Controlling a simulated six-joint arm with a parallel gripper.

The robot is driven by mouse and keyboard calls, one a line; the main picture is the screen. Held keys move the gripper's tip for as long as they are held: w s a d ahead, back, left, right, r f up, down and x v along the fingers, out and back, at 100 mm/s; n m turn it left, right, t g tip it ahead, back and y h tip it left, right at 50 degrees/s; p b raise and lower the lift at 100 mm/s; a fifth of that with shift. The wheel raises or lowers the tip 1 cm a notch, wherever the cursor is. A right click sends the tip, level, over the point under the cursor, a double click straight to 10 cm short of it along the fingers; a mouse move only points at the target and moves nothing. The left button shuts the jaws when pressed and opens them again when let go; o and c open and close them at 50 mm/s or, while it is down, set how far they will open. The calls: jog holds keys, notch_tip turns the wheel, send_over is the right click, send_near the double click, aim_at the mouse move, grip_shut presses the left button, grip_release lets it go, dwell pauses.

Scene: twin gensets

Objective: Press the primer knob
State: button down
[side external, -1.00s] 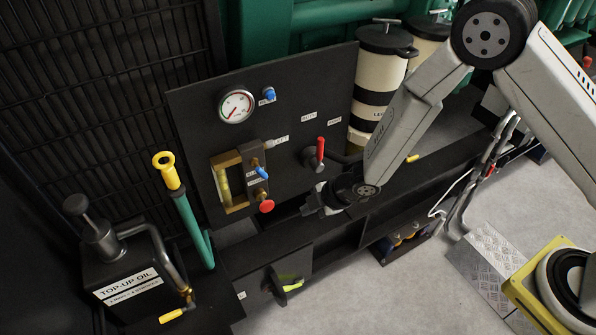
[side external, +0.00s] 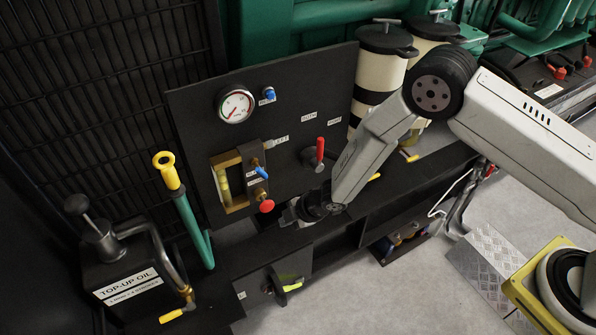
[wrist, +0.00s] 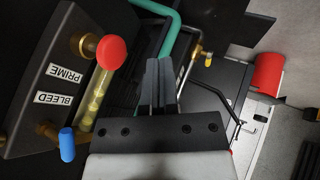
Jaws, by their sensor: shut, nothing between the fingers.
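The primer knob is a round red knob (side external: 266,206) at the lower edge of the dark panel (side external: 290,100). It also shows in the wrist view (wrist: 111,52), beside the PRIME label, left of the fingers. My gripper (side external: 287,217) is shut and empty, just right of and slightly below the red knob in the side view. In the wrist view its fingertips (wrist: 158,65) are together and a gap shows between them and the knob. I cannot tell the exact depth between them.
A blue knob (wrist: 67,145) sits beside the BLEED label, near a sight glass (wrist: 97,95) with yellowish fluid. A gauge (side external: 236,105) and red-handled valve (side external: 319,150) are on the panel. A green pipe with yellow handle (side external: 166,170) and top-up oil can (side external: 130,270) stand left.

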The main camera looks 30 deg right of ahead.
aim_at(272, 203)
jog(key=shift+w+a+f, duration=0.1)
jog(key=shift+w+a, duration=0.1)
jog(key=shift+w, duration=0.9)
jog(key=shift+w+a+f, duration=0.1)
jog(key=shift+w+a, duration=0.05)
jog(key=shift+w, duration=0.95)
jog(key=shift+w+r, duration=0.1)
jog(key=shift+w, duration=1.2)
jog(key=shift+s, duration=0.1)
jog(key=s+d+r, duration=0.4)
jog(key=s+r, duration=0.3)
jog(key=s, duration=0.1)
jog(key=shift+s+d+r, duration=0.15)
jog(key=shift+s+d, duration=0.05)
jog(key=shift+d, duration=0.1)
jog(key=shift+s, duration=0.1)
